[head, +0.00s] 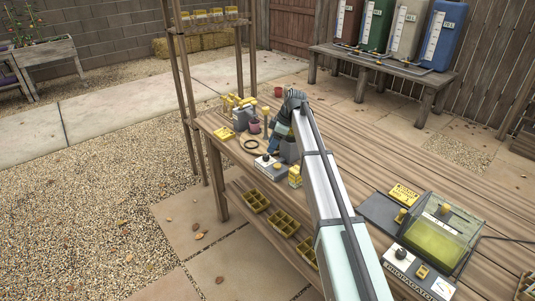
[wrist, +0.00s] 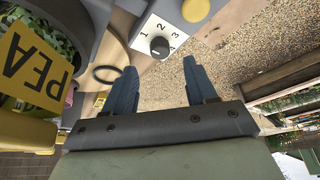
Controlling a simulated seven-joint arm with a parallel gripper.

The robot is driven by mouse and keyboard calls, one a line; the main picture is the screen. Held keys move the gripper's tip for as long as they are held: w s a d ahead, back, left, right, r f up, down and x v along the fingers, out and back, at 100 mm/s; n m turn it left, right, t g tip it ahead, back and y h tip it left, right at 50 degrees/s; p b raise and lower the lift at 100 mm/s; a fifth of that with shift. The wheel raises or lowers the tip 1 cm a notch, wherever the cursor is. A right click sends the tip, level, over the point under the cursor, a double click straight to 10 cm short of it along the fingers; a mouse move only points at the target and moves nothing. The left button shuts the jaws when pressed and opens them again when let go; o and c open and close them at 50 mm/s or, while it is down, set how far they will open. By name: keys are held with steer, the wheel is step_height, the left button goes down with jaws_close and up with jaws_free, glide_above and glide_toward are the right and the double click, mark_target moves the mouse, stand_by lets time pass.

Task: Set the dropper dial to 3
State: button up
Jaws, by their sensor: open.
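The dropper dial is a dark round knob (wrist: 160,47) on a white plate (wrist: 146,27) marked with the numbers 1 to 4, in the wrist view. A light mark shows on the knob, but I cannot tell which number it points to. A yellow button (wrist: 196,10) sits beside the plate. In the head view the dropper's grey base (head: 268,170) is at the bench's left edge, with its dark knob (head: 265,158). My gripper (wrist: 162,88) is open, its two blue fingers apart with nothing between them, short of the knob. In the head view my gripper (head: 273,146) is just above the dropper.
Yellow trays (head: 256,201) lie on the lower shelf.

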mark_target(266, 155)
steer(key=shift+x, duration=2.8)
steer(key=shift+c, duration=0.2)
jaws_close()
